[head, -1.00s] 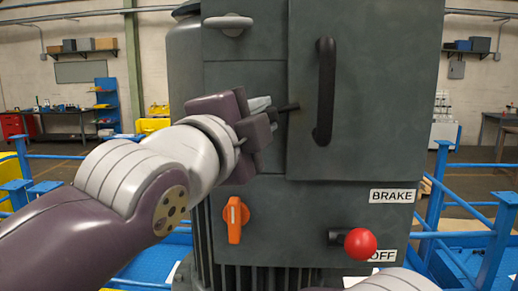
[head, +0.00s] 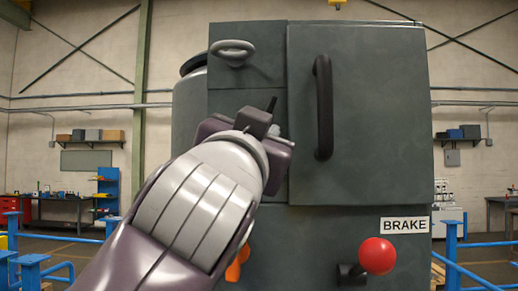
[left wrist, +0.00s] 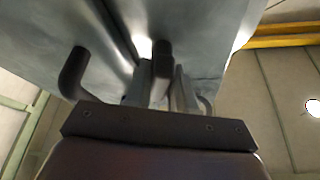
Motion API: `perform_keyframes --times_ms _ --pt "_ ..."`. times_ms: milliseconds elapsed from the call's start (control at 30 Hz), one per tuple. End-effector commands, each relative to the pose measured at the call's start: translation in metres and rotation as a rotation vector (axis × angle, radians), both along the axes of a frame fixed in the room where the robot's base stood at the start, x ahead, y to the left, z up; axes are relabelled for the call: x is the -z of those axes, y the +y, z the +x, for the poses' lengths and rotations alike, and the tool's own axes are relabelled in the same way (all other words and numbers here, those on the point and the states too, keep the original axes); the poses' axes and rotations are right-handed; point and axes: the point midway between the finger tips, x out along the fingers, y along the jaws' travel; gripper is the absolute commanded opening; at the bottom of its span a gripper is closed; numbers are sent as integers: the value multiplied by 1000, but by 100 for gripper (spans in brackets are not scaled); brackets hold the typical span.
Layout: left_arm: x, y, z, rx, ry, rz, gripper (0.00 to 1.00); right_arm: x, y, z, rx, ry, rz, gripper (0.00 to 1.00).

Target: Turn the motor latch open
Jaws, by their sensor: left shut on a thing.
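The motor latch (head: 271,103) is a small dark lever on the grey motor cabinet, left of the door edge. Its tip points up, leaning slightly right. My left gripper (head: 262,127) is at the latch and is shut on it; the wrist and palm hide the fingertips and the latch's base in the head view. In the left wrist view, the dark latch (left wrist: 163,58) stands between the two grey fingers of my left gripper (left wrist: 162,88). My right gripper is not in view.
The cabinet door (head: 380,120) has a long black handle (head: 322,108) right of my gripper. A grey ring handle (head: 232,50) is above. An orange handle (head: 237,264), partly hidden by my arm, and a red-knobbed lever (head: 377,256) sit below. Blue rails (head: 462,240) flank the cabinet.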

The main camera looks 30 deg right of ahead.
Motion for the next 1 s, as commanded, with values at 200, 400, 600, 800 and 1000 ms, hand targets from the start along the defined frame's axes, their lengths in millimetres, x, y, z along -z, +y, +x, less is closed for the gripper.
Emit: perform_keyframes --times_ms 200,400,600,800,1000 --pt "4 -4 1 1 95 -140 0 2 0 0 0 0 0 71" --pt "3 -4 1 1 156 -237 0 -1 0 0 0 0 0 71" --pt "3 -3 1 0 193 -298 0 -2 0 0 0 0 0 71" --pt "3 -3 1 1 209 -325 0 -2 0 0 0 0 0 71" --pt "3 -3 1 1 211 -330 0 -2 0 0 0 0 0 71"
